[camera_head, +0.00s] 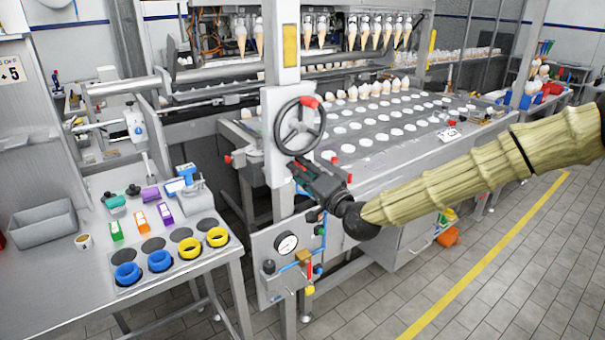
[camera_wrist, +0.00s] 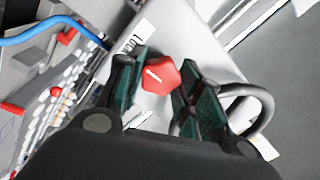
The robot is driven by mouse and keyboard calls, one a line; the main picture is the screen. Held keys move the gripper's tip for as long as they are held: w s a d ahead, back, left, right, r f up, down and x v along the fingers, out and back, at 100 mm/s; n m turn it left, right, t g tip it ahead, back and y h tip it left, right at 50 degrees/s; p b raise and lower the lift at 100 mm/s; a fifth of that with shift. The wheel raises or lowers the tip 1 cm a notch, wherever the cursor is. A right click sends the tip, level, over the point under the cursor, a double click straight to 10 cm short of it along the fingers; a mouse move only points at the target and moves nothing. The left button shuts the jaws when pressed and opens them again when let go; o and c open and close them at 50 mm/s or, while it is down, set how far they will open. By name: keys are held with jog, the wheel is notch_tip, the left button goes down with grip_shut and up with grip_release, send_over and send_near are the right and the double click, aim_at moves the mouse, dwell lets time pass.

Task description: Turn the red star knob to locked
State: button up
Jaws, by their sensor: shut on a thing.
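The red star knob (camera_wrist: 162,75) shows in the wrist view, with a short white line on its face. It sits on a light grey panel, beside a white label (camera_wrist: 134,36) whose word starts with "LOC" and is partly hard to read. My gripper (camera_wrist: 158,84) has its two dark green fingers on either side of the knob, shut on it. In the head view my gripper (camera_head: 298,168) reaches the grey post just below the handwheel, and the knob is mostly hidden there.
A black handwheel (camera_head: 300,126) with a red handle is just above my gripper. A pressure gauge (camera_head: 287,244) and blue pipes sit below. A conveyor table (camera_head: 385,150) lies behind. A bench (camera_head: 50,300) with blue and yellow rings stands left.

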jog(key=shift+w+d+r, duration=0.1)
jog(key=o, duration=1)
jog(key=shift+o, duration=0.2)
jog(key=v, duration=1.2)
